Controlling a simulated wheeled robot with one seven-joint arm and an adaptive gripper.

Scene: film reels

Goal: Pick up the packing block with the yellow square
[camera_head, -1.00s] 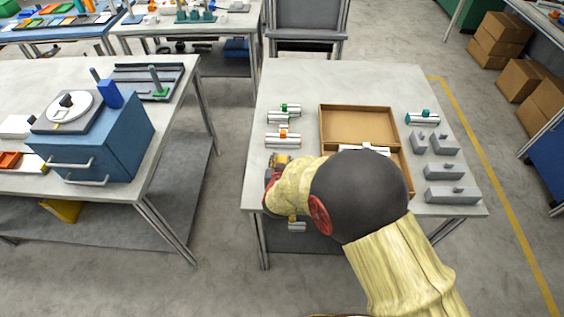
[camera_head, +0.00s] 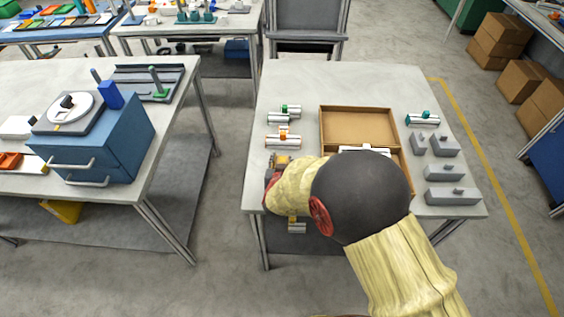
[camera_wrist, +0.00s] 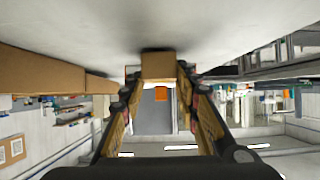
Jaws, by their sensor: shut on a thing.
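My gripper (camera_wrist: 159,80) shows in the wrist view with its two tan-padded fingers closing in on a small tan-brown block (camera_wrist: 158,65). I take this for the packing block; its yellow square cannot be made out clearly. A small orange patch (camera_wrist: 161,93) shows just below it in the picture. The block is close to a pale surface, with a dark shadow beside it; I cannot tell whether they touch. In the head view my gripper (camera_head: 278,168) is at the table's left front, partly hidden by my wrist.
On the table (camera_head: 380,80) are an open brown case (camera_head: 357,126), silver pieces with green (camera_head: 291,108), orange (camera_head: 284,131) and teal (camera_head: 423,116) parts, and several grey blocks (camera_head: 452,197). My arm hides the table's front middle.

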